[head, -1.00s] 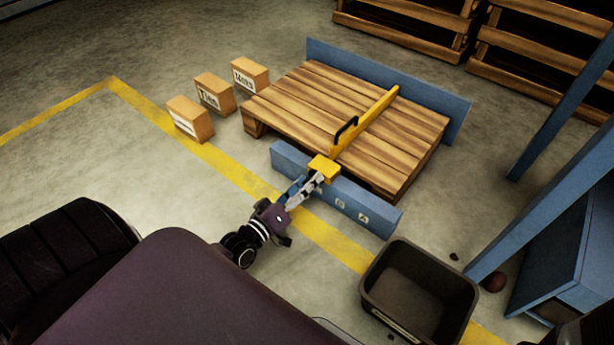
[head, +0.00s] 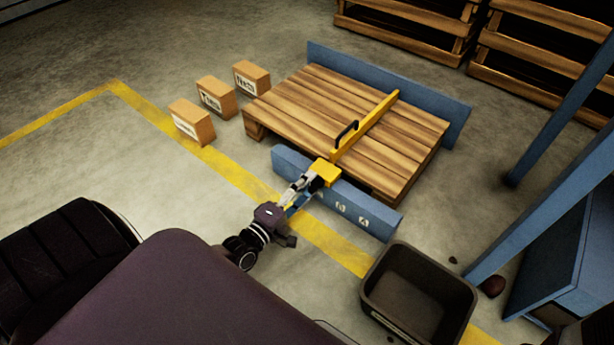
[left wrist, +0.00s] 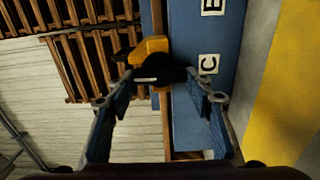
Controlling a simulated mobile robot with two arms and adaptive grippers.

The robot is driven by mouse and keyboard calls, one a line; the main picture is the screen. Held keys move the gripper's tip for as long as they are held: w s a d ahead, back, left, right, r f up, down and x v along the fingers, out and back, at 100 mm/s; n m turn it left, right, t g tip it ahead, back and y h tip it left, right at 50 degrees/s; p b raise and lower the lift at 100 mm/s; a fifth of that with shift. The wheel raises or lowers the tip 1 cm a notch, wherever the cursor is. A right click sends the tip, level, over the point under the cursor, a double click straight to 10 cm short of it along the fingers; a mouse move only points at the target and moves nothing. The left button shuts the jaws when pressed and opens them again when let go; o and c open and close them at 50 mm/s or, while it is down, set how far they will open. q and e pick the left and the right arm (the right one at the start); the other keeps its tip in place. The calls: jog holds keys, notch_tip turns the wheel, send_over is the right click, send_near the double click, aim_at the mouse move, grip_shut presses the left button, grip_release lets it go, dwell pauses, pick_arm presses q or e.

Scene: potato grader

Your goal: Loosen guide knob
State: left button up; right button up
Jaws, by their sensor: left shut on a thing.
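The yellow guide (head: 364,128) with a black handle (head: 346,133) lies across the wooden pallet. Its yellow end block (head: 325,172) sits over the near blue rail (head: 378,218). In the left wrist view, the black guide knob (left wrist: 160,73) sits in front of the yellow block (left wrist: 152,47). My left gripper (head: 305,186) is at the near face of the block. Its two fingers (left wrist: 160,88) are on either side of the knob and shut on it. In the head view the fingers hide the knob. My right gripper is not in view.
White letter plates (left wrist: 209,65) are on the near rail. A dark bin (head: 418,295) stands at the lower right, with a blue frame (head: 545,190) beyond it. Several labelled boxes (head: 216,96) stand left of the pallet (head: 300,100). Floor around the rail's left end is open.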

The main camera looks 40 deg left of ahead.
pick_arm(q)
jog(key=shift+n, duration=0.3)
jog(key=o, duration=1.2)
jog(key=shift+c, duration=0.2)
jog(key=shift+s, duration=0.15)
jog(key=s+a, duration=0.1)
jog(key=s, duration=1)
jog(key=shift+s, duration=0.4)
